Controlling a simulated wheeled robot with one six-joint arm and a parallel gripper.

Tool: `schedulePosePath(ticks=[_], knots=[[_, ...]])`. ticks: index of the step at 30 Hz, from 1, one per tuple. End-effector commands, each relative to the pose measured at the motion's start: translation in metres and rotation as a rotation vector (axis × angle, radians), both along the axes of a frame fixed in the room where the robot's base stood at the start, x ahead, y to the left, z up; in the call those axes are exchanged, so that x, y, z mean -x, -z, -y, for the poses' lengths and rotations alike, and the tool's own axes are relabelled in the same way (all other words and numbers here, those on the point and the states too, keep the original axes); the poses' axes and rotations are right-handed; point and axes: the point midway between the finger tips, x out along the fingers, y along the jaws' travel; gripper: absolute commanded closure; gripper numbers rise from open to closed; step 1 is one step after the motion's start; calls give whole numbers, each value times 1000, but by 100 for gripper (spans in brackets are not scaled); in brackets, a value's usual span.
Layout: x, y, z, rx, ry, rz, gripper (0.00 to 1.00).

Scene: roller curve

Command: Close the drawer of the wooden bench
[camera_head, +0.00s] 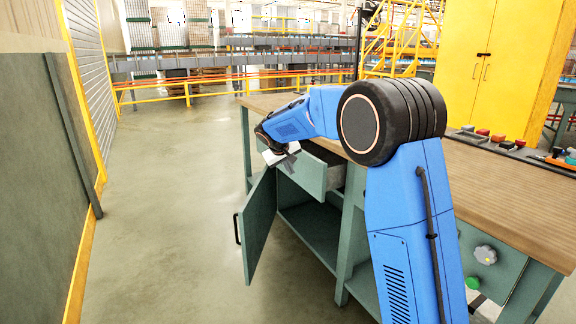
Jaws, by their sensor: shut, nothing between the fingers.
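The wooden bench (512,190) has a brown wooden top and a grey-green body. Its drawer (308,173) sticks out of the body under the top, partly open, with its right side wall and part of its inside showing. My gripper (283,160) is shut and empty at the upper left of the drawer front, close to it. I cannot tell whether it touches the drawer. My blue arm reaches over the bench top and hides part of the bench.
Below the drawer, a cabinet door (258,225) of the bench hangs open into the aisle. Small red and grey items (497,138) lie at the back of the bench top. A yellow cabinet (485,65) stands behind. The floor (165,200) at left is clear up to a green wall panel.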

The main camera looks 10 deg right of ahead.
Motion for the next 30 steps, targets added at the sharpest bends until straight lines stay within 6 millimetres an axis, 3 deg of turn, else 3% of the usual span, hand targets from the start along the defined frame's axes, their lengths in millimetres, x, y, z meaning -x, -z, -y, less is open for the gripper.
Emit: schedulePosePath(ticks=[7, 15, 30], knots=[[-22, 36, 15, 0, 0, -1, 100], [-31, 32, 45, -1, 0, 1, 100], [-33, 32, 52, -1, 0, 1, 100]])
